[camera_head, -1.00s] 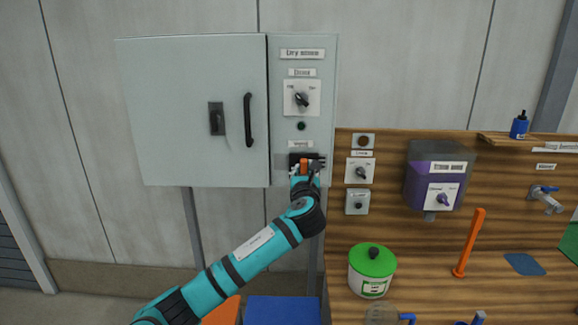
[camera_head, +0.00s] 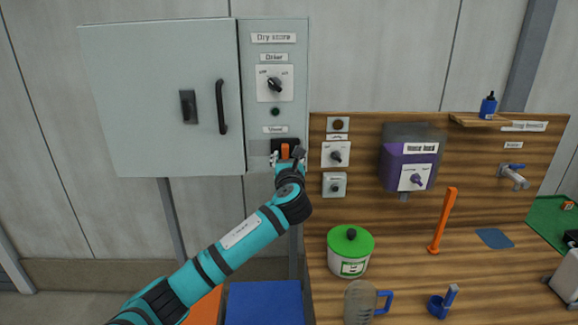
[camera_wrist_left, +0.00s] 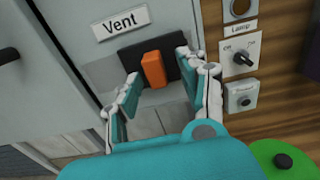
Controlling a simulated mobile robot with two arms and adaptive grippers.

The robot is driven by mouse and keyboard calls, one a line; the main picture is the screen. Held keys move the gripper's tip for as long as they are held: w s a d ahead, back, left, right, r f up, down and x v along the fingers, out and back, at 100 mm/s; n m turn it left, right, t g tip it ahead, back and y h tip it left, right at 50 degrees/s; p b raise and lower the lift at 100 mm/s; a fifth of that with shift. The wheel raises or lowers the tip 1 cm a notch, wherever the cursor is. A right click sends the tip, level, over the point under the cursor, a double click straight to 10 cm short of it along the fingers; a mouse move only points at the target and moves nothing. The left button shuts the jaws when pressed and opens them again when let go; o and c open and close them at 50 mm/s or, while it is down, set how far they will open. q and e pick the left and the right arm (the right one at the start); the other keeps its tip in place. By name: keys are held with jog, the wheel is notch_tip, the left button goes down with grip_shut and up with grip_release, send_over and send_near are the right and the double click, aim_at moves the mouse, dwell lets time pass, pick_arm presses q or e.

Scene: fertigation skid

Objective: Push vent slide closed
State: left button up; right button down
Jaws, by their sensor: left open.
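The vent slide is an orange tab (camera_head: 285,151) in a dark slot, low on the right panel of the grey cabinet, under a small label. In the left wrist view the orange tab (camera_wrist_left: 153,69) stands near the middle of the dark slot (camera_wrist_left: 131,57), below the label "Vent" (camera_wrist_left: 121,22). My left gripper (camera_head: 286,157) is open in front of the slot. In the left wrist view its fingers (camera_wrist_left: 158,66) appear on either side of the tab, with gaps visible; contact cannot be told. My right gripper is not in view.
Above the slot are a rotary switch (camera_head: 274,84) and a cabinet handle (camera_head: 221,107). To the right is a wooden board with a lamp switch (camera_head: 336,155) and a purple hopper (camera_head: 407,165).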

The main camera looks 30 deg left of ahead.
pick_arm(q)
jog(key=v, duration=1.1)
jog(key=shift+d, duration=0.35)
jog(key=shift+s+f, duration=0.1)
